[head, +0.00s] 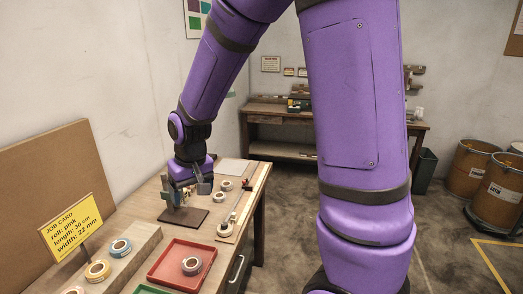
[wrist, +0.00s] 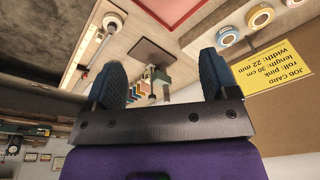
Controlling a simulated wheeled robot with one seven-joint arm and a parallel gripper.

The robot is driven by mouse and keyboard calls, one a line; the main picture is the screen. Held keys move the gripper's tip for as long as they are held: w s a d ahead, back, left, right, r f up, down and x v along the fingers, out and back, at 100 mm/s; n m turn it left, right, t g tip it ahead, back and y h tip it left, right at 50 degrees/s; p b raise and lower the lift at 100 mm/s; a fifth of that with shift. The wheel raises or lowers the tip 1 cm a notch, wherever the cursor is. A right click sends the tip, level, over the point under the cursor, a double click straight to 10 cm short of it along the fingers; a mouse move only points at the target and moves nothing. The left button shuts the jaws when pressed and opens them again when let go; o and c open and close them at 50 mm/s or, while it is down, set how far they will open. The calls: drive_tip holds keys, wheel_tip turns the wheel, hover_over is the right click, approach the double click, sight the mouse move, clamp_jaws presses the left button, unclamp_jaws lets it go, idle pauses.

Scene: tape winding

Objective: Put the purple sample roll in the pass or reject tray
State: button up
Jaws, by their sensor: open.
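My gripper (head: 189,192) is over the far part of the workbench, above or beside a dark square plate (head: 184,217). In the wrist view its two fingers (wrist: 161,65) are spread apart with no roll between them. A pale roll with a dark core (head: 193,265) lies in the red tray (head: 165,277). The edge of a green tray (head: 150,290) shows at the bottom. No roll looks clearly purple; I cannot tell which is the sample.
A yellow job card (head: 73,227) reads pink, 30 cm, 22 mm. Teal (head: 120,247) and orange (head: 97,270) rolls sit on a wooden board at left. Drums (head: 497,190) stand on the floor at right.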

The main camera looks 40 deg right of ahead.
drive_tip(key=s+d+r+t, duration=0.1)
drive_tip(key=s+d+r, duration=0.1)
drive_tip(key=s+r, duration=0.6)
drive_tip(key=s+d+r+t, duration=0.1)
drive_tip(key=s+r+t, duration=0.1)
drive_tip(key=s+r, duration=0.7)
drive_tip(key=shift+s+d+r+n, duration=0.2)
drive_tip(key=shift+s+d+n, duration=0.15)
drive_tip(key=shift+s, duration=2.05)
